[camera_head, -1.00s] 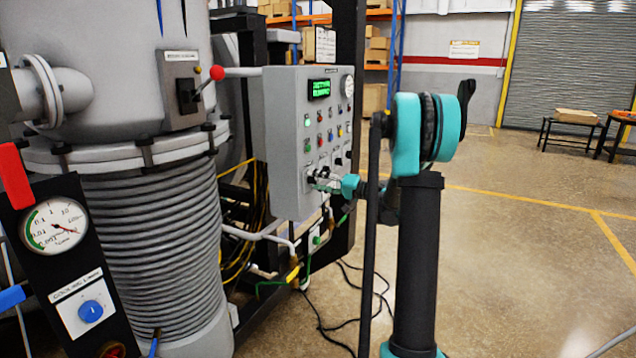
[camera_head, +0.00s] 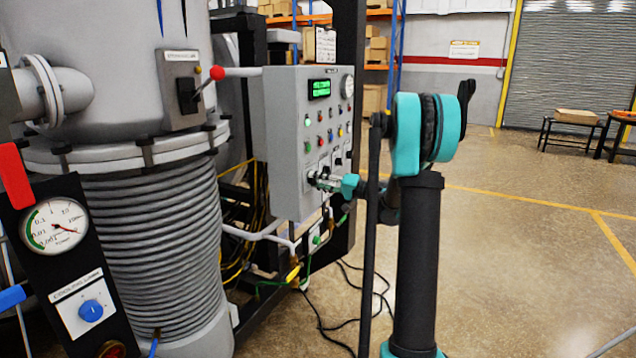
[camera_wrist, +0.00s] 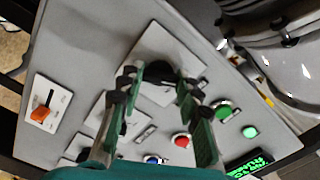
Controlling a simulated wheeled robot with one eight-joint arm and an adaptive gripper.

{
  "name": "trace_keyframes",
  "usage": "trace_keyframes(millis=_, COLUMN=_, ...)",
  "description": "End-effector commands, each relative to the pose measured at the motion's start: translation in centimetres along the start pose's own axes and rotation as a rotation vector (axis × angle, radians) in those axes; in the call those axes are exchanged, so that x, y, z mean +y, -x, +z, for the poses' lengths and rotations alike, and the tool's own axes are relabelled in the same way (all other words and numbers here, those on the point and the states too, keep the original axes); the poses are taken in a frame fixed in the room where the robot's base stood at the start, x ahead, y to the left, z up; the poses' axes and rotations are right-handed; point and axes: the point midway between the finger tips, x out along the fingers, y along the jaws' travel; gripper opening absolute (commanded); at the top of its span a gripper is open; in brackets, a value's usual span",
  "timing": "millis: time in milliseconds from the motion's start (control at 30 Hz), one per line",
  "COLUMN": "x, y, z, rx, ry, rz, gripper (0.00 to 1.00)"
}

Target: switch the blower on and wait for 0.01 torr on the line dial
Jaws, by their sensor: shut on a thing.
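The grey control panel (camera_head: 293,150) stands in the middle of the head view. My gripper (camera_head: 318,179) is at its lower part, shut on a black knob; in the wrist view the two fingers (camera_wrist: 160,90) lie either side of the dark knob (camera_wrist: 160,72). The knob's pointer and the label beside it cannot be read. A round dial (camera_head: 54,226) with marks including 0.01 is on a black plate at the left. Its needle points to the lower right, away from the 0.01 mark on the left side.
A green-lit display (camera_head: 319,89) and a smaller gauge (camera_head: 347,86) are on the panel's upper part. A red-ball lever (camera_head: 217,73) projects near the panel's left edge. A blue knob (camera_head: 91,310) sits below the dial. Open floor lies to the right.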

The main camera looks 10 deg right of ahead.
Motion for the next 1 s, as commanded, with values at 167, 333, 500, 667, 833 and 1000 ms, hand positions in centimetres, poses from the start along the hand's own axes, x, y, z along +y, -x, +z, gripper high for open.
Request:
trace_keyframes(millis=167, x=0.04, y=0.03, z=0.00, rx=0.000, ry=-0.111, rz=0.001, gripper=0.05)
trace_keyframes(millis=333, x=0.05, y=0.04, z=0.00, rx=0.000, ry=-0.261, rz=0.001, gripper=0.05)
trace_keyframes(millis=500, x=0.05, y=0.04, z=-0.01, rx=0.001, ry=-0.423, rz=0.001, gripper=0.05)
trace_keyframes(millis=667, x=0.06, y=0.05, z=-0.01, rx=0.001, ry=-0.574, rz=0.001, gripper=0.05)
trace_keyframes(millis=833, x=0.06, y=0.05, z=0.00, rx=0.001, ry=-0.719, rz=0.001, gripper=0.05)
trace_keyframes(millis=1000, x=0.07, y=0.06, z=0.00, rx=0.001, ry=-0.837, rz=0.002, gripper=0.05)
